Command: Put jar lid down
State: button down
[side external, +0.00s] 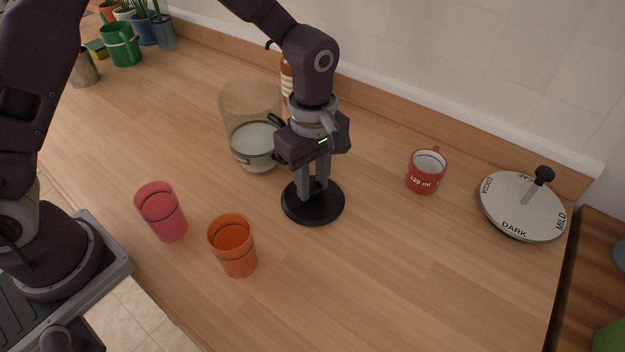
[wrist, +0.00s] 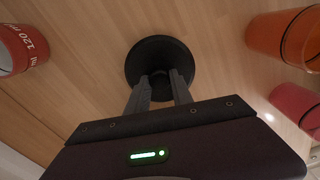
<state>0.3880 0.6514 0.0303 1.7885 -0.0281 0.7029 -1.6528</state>
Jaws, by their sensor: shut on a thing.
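The jar lid (side external: 300,211) is a round black disc on the wooden counter in the middle of the side external view. It looks flat on or very close to the surface; I cannot tell whether it fully touches. My gripper (side external: 313,192) points straight down over its centre, with its fingers shut on a part at the lid's middle. In the wrist view the lid (wrist: 160,48) lies beyond the fingertips of my gripper (wrist: 160,77), which close on a small central knob.
A pink cup (side external: 162,212) and an orange cup (side external: 233,246) are front-left. A red measuring cup (side external: 425,172) and a round dial plate (side external: 522,207) are right. The front-right counter is clear.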

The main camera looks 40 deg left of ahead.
aim_at(312, 185)
jog(key=shift+f, duration=0.3)
jog(key=c, duration=1.1)
grip_release()
jog(key=shift+r, duration=0.1)
notch_tip(312, 185, up, 12)
jog(key=shift+r, duration=0.15)
jog(key=s+a+r+m+t, duration=0.3)
jog(key=s+a+r+m, duration=0.4)
jog(key=s+a+r, duration=0.3)
jog(key=s+a+f+m+t, duration=0.1)
jog(key=s+m, duration=0.1)
jog(key=s, duration=0.1)
jog(key=s+a+m, duration=0.1)
jog(key=s+m, duration=0.2)
jog(key=s, duration=0.1)
jog(key=s+a+f+m+t, duration=0.1)
jog(key=s+a+m, duration=0.1)
jog(key=s+m, duration=0.1)
jog(key=shift+s+a+f+t, duration=0.1)
jog(key=shift+s+f+t, duration=0.25)
jog(key=shift+s, duration=0.4)
